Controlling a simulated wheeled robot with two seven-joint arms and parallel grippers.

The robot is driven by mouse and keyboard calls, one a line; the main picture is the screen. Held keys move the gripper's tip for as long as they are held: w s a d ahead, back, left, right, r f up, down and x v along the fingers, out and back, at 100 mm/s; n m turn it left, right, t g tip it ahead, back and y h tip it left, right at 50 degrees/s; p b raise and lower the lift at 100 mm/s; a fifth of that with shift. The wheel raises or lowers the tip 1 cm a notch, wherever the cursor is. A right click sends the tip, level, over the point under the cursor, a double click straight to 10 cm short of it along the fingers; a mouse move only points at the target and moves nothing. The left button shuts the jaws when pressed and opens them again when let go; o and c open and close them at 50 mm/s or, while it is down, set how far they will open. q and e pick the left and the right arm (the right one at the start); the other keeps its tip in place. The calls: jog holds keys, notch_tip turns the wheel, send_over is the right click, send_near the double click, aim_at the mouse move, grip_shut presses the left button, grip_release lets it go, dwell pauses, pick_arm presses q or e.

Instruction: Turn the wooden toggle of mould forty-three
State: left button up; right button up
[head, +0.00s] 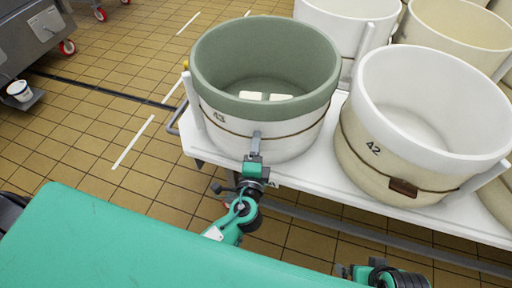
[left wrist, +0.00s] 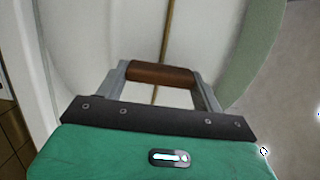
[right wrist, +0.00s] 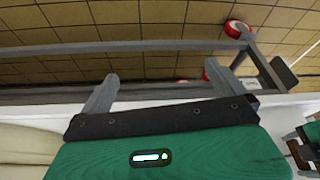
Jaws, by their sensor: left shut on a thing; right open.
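Mould forty-three (head: 225,115) is the round mould with a green inside and rim and a white outer wall, marked 43, at the left end of the white table. A thin brown cord runs around it. My left gripper (head: 256,140) reaches its front wall. In the left wrist view the wooden toggle (left wrist: 160,75), a short brown cylinder, lies crosswise between the fingers of my left gripper (left wrist: 163,82), which are shut on it. The cord runs vertically in that picture. My right gripper (right wrist: 160,95) is open and empty near the table edge, above the floor.
Mould forty-two (head: 372,165), with its own brown toggle (head: 403,188), stands close to the right on the same white table (head: 325,160). More moulds (head: 350,20) stand behind. A grey rail (head: 370,235) runs along the table front. The tiled floor at left is mostly clear.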

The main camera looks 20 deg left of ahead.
pick_arm(q)
jog(key=o, duration=1)
jog(key=s, duration=0.4)
jog(key=s+d+b, duration=0.1)
jog(key=s, duration=0.4)
jog(key=s+d, duration=0.1)
jog(key=s, duration=0.3)
jog(key=shift+s+d+b, duration=0.2)
jog(key=shift+s+b, duration=0.15)
pick_arm(e)
jog(key=shift+w+a+r+t+y, duration=0.2)
jog(key=shift+w+a+t, duration=0.15)
jog(key=shift+a, duration=0.15)
jog(key=shift+w+a+r+t+y, duration=0.1)
jog(key=shift+w+a+t+y, duration=0.1)
jog(key=shift+w+a+t, duration=0.2)
